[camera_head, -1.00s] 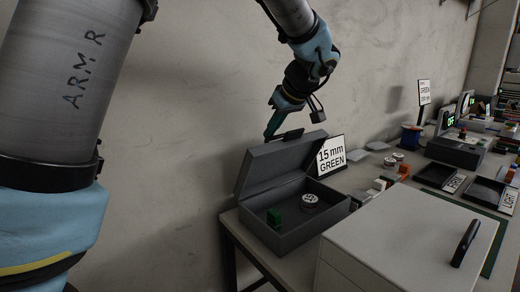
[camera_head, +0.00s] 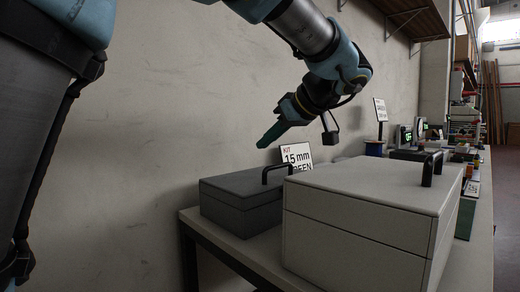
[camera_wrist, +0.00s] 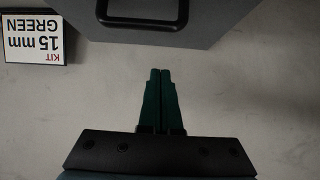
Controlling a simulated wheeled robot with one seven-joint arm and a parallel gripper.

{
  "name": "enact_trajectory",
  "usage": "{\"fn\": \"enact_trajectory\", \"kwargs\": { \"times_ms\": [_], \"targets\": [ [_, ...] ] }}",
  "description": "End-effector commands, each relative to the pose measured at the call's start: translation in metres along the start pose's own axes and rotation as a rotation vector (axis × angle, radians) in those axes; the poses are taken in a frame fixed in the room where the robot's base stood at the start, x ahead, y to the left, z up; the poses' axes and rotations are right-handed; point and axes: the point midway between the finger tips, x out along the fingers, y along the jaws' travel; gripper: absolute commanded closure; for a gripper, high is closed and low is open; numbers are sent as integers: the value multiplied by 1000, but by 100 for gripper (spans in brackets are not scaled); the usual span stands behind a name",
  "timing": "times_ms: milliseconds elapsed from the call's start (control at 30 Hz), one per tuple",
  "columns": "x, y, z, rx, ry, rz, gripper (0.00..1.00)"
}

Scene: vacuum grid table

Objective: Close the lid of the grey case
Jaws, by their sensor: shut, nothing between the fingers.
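The grey case (camera_head: 235,212) sits at the left end of the table with its lid (camera_head: 245,183) down on the body. Its dark handle (camera_head: 278,170) stands up at the lid's edge. In the wrist view the lid (camera_wrist: 205,22) and its handle (camera_wrist: 146,10) fill the top edge. My gripper (camera_head: 262,145) is above and behind the case, apart from the lid, with its green fingers together and empty. The fingers also show closed in the wrist view (camera_wrist: 158,72). The inside of the case is hidden.
A larger light case (camera_head: 350,230) with a black handle stands in front, to the right. A "15 mm GREEN" sign (camera_head: 297,156) stands behind the grey case; it also shows in the wrist view (camera_wrist: 33,38). The wall is close behind. Equipment lines the far table.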

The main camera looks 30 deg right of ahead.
Motion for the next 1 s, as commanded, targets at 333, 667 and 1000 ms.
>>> {"fn": "enact_trajectory", "kwargs": {
  "times_ms": [333, 667, 1000],
  "targets": [
    [0, 1, 32, 0, -1, 2, 100],
    [-1, 1, 37, 0, 0, 1, 100],
    [-1, 1, 37, 0, 0, 1, 100]
  ]
}}
